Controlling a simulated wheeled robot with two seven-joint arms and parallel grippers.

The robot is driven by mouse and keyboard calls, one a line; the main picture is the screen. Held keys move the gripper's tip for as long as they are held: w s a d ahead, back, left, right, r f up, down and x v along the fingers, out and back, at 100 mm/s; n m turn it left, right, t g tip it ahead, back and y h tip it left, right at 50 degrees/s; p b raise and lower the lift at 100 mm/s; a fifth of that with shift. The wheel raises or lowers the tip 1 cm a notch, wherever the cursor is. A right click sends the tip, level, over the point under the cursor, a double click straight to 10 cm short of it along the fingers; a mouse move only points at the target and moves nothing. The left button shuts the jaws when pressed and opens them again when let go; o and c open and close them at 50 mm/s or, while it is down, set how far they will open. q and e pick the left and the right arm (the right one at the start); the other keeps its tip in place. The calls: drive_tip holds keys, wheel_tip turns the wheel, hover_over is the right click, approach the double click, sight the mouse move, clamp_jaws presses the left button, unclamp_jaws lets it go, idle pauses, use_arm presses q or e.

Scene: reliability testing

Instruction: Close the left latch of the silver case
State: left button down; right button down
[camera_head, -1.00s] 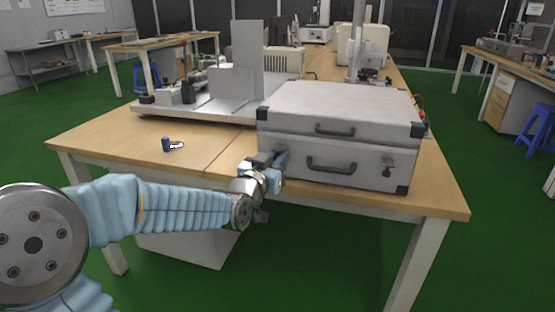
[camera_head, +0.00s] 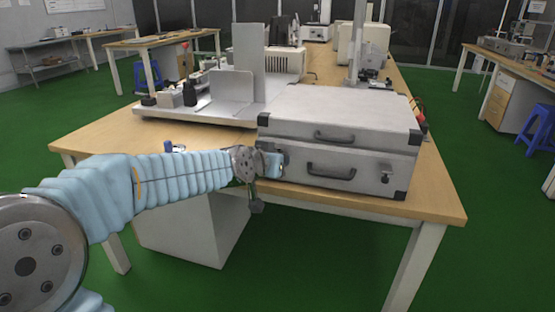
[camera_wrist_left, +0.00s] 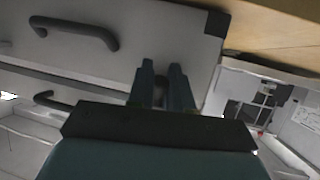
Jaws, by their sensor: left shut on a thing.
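The closed silver case (camera_head: 340,125) lies flat on the wooden table, with two dark handles and black corners on its front. My left gripper (camera_head: 281,162) is at the left part of the case front, its fingers pointing at the case. In the wrist view its two fingers (camera_wrist_left: 163,72) are close together with a small dark piece (camera_wrist_left: 159,94) between them, which looks like the left latch. The gripper hides most of this latch in the head view, so its position is unclear. The right latch (camera_head: 386,175) hangs on the right front. My right gripper is not in view.
The table (camera_head: 110,130) carries a metal fixture (camera_head: 225,90) behind and left of the case. A small blue object (camera_head: 168,146) lies behind my left arm. The table's front edge runs just before the case. A white cabinet (camera_head: 190,225) stands beneath.

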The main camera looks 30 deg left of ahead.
sight(280, 144)
use_arm(q)
drive_tip(key=g, duration=0.2)
drive_tip(key=r+g, duration=0.1)
drive_tip(key=g, duration=0.1)
drive_tip(key=r+g+h, duration=0.1)
drive_tip(key=shift+w+r+n+g, duration=0.1)
drive_tip(key=shift+w+n+g, duration=0.2)
drive_tip(key=shift+g, duration=0.1)
drive_tip(key=shift+w+a+r+g+h, duration=0.1)
drive_tip(key=shift+w+r+g+h, duration=0.1)
drive_tip(key=shift+g, duration=0.65)
drive_tip(key=shift+w+d+r+g+h, duration=0.15)
drive_tip(key=shift+r+g, duration=0.1)
drive_tip(key=shift+g, duration=0.55)
drive_tip(key=shift+w+a+r+g+h, duration=0.1)
drive_tip(key=shift+a+r+g+h, duration=0.1)
drive_tip(key=shift+g, duration=0.65)
drive_tip(key=c, duration=1.1)
unclamp_jaws()
